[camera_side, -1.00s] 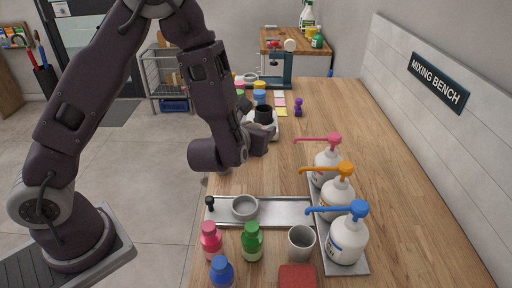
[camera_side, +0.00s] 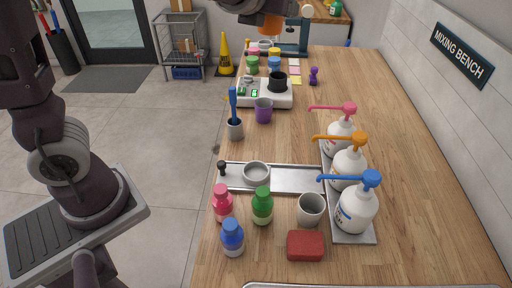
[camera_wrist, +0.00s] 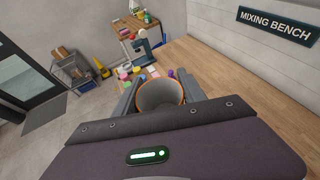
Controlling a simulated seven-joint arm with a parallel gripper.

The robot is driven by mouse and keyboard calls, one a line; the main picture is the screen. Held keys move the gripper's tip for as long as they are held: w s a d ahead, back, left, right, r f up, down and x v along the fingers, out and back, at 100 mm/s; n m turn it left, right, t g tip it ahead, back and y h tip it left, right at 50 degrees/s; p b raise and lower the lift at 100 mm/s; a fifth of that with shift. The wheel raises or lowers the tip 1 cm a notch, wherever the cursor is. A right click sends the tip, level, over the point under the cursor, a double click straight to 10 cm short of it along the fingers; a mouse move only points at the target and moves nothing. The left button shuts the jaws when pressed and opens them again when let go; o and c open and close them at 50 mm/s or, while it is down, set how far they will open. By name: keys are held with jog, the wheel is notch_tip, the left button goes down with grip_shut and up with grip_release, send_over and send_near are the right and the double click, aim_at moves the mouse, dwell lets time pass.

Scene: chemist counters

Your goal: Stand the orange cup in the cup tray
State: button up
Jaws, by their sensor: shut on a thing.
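My gripper (camera_side: 268,27) is high at the top of the side view, partly cut off by the frame edge. It is shut on the orange cup (camera_side: 269,31), whose small orange part shows below the fingers. In the wrist view, the cup (camera_wrist: 160,95) sits between the two fingers with its orange rim and pale grey inside facing the camera; it looks empty. A metal tray rim (camera_side: 380,286) shows at the bottom edge of the side view. I cannot tell whether it is the cup tray.
Pump bottles (camera_side: 355,206) stand on the right. Coloured bottles (camera_side: 262,206), a grey cup (camera_side: 310,209) and a red block (camera_side: 305,245) are in front. Bare counter (camera_side: 390,120) lies right.

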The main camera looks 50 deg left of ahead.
jog(key=s+a+f+n+g+y, duration=0.35)
jog(key=s+f+n+g, duration=0.3)
jog(key=n+g, duration=0.25)
jog(key=s+a+f+n+g+y, duration=0.2)
jog(key=s+f+n+g+y, duration=0.2)
jog(key=s+f+n+g, duration=0.3)
jog(key=s+d+n+g+h, duration=0.4)
jog(key=s+n+g+h, duration=0.15)
jog(key=n+g, duration=0.35)
notch_tip(320, 180, up, 13)
jog(key=n+t+h, duration=1.2)
jog(key=n+h, duration=0.9)
jog(key=n, duration=0.4)
send_over(264, 178)
jog(key=shift+m, duration=0.3)
notch_tip(264, 178, down, 28)
jog(key=shift+r, duration=0.15)
